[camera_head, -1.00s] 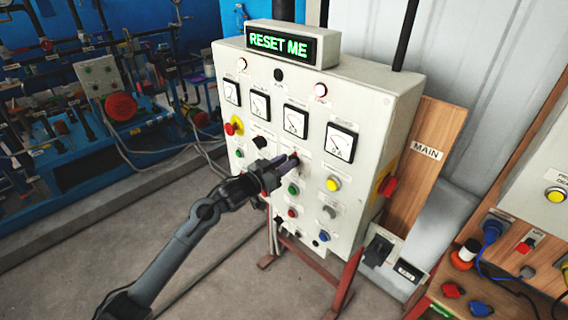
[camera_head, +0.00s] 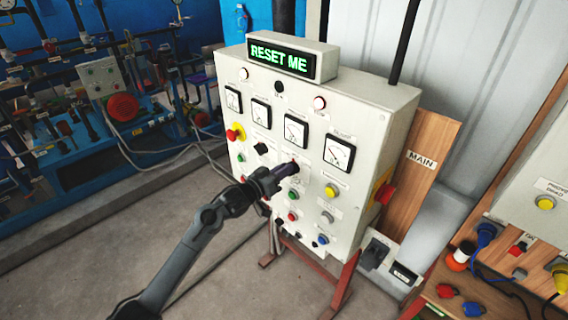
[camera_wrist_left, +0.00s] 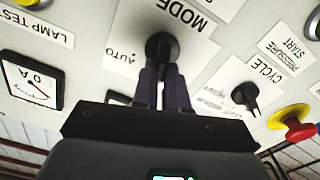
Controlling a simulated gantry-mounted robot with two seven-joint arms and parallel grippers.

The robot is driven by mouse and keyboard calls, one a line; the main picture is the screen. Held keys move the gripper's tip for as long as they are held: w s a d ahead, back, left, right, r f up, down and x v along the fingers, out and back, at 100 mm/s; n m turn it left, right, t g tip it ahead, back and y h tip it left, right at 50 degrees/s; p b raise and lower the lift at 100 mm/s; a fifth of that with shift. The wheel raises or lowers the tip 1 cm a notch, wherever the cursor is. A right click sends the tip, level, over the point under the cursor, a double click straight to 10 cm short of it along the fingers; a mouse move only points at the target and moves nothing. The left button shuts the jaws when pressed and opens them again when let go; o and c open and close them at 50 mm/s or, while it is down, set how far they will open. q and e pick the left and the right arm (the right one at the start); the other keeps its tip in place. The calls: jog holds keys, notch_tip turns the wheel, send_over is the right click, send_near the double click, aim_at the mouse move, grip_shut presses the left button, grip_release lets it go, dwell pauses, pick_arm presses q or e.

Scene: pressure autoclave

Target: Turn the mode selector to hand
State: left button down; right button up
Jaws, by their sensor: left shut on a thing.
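The mode selector (camera_wrist_left: 161,46) is a black rotary knob on the pale panel, under a "MODE" label that reads upside down in the left wrist view. An "AUTO" mark lies to its left in that view; the mark on the other side is mostly hidden. My left gripper (camera_wrist_left: 163,75) is shut on the knob, its two dark fingers on either side of it. In the head view my left gripper (camera_head: 285,172) reaches the panel below the meters and hides most of the knob. My right gripper is out of view.
The control panel (camera_head: 375,125) carries a green "RESET ME" display (camera_head: 279,58). Close by are the black cycle selector (camera_wrist_left: 245,95), a red emergency stop (camera_wrist_left: 298,129) and several push buttons, including a green one (camera_head: 293,195).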

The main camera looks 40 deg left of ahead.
pick_arm(q)
jog(key=shift+a+f+n+p, duration=0.15)
jog(key=shift+a+n+p, duration=0.05)
jog(key=shift+n+p, duration=1.4)
jog(key=shift+a+f+n+p, duration=0.1)
jog(key=shift+a+n+p, duration=0.05)
jog(key=shift+n+p, duration=1.4)
jog(key=c, duration=1.2)
grip_release()
jog(key=shift+o, duration=0.2)
jog(key=shift+s, duration=0.1)
jog(key=s+a+b, duration=0.1)
jog(key=s+b, duration=0.1)
jog(key=s, duration=0.8)
jog(key=shift+s, duration=0.25)
